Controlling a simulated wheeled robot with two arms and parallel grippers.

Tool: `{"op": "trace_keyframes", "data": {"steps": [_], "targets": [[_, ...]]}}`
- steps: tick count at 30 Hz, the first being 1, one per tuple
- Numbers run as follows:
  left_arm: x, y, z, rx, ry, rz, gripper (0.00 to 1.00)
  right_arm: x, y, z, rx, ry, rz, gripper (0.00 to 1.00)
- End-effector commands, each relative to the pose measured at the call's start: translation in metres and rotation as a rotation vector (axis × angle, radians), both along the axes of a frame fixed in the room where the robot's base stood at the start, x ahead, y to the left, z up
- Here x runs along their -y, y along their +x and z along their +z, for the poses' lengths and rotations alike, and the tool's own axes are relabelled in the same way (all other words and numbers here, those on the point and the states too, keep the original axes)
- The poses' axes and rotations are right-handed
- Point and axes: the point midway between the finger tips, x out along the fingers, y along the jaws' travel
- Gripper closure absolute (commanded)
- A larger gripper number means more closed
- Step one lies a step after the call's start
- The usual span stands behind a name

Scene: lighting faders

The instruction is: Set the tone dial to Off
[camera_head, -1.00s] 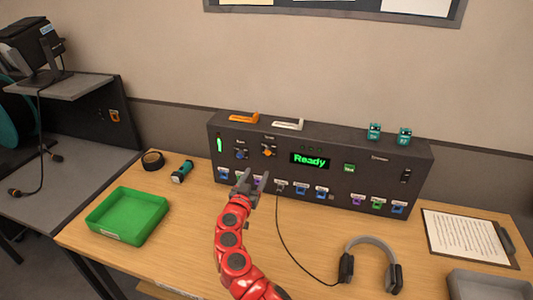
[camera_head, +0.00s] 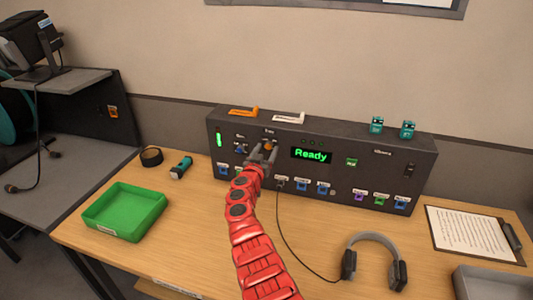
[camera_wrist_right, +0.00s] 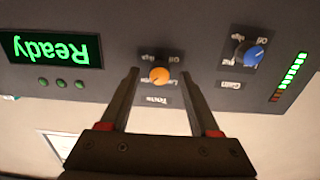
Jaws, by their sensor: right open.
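The tone dial is an orange knob (camera_head: 269,147) on the upper left of the dark console's front (camera_head: 340,188). In the right wrist view, turned upside down, the orange knob (camera_wrist_right: 159,76) sits between and just beyond the tips of my open right gripper (camera_wrist_right: 160,78). I cannot tell whether the fingers touch it. Small print surrounds the knob, including "Off", but its exact setting is hard to read. In the head view my right gripper (camera_head: 263,154) is in front of the knob and partly hides it. My left gripper is not in view.
A blue knob (camera_wrist_right: 249,53) labelled Gain sits beside the orange one. A display (camera_head: 311,155) reads "Ready".

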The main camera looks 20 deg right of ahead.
Motion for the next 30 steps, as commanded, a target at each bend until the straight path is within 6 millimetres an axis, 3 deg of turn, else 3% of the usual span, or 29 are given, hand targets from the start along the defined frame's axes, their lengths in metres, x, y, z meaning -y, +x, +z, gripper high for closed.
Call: {"op": "trace_keyframes", "data": {"steps": [12,22,30], "targets": [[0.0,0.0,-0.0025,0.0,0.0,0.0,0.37,0.0032,0.0042,0.0019,0.002,-0.003,0.001,0.39],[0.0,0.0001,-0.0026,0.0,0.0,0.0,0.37,0.003,0.0041,0.002,0.002,-0.003,0.001,0.98],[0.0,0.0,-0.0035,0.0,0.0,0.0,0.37,0.003,0.0041,0.0015,0.0,-0.006,0.001,1.0]]}}
